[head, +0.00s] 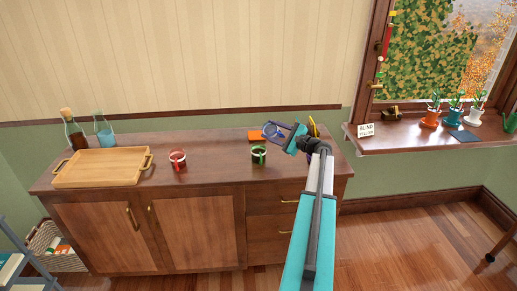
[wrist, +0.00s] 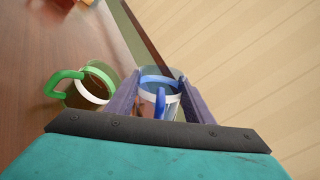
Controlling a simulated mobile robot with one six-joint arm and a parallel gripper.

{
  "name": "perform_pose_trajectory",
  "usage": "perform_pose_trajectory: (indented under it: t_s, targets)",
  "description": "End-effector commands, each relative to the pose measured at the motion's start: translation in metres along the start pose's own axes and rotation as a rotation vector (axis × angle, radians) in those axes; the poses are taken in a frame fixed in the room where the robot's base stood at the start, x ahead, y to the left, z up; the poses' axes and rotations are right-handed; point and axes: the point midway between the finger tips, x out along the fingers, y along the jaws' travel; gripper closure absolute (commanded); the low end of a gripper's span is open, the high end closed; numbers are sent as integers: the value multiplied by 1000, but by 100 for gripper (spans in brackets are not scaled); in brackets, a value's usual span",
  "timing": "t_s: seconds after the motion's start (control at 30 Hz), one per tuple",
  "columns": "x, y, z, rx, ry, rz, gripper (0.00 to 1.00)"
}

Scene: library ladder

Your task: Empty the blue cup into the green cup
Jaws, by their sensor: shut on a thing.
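The blue cup (head: 271,130) is a clear cup with a blue handle and blue band, held above the back of the cabinet top. My gripper (head: 283,131) is shut on it; in the wrist view the blue cup (wrist: 158,92) sits between the two fingers. Its tilt and its contents are hard to make out. The green cup (head: 259,157), with a green handle and a white band, stands on the cabinet top, in front of and slightly left of the blue cup. In the wrist view the green cup (wrist: 78,90) is left of the fingers, apart from the blue cup.
A red cup (head: 177,161) stands left of the green cup on the cabinet top (head: 215,160). A wooden tray (head: 103,167), a dark bottle (head: 74,131) and a bluish glass carafe (head: 104,131) are farther left.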

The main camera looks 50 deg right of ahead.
Motion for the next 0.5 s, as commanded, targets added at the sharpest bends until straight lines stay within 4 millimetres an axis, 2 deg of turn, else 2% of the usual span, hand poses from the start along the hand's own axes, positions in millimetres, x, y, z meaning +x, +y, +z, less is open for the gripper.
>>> perform_pose_trajectory:
  t_s: [0.5]
  targets:
    - [0, 0, 2, -32, 0, -1, 79]
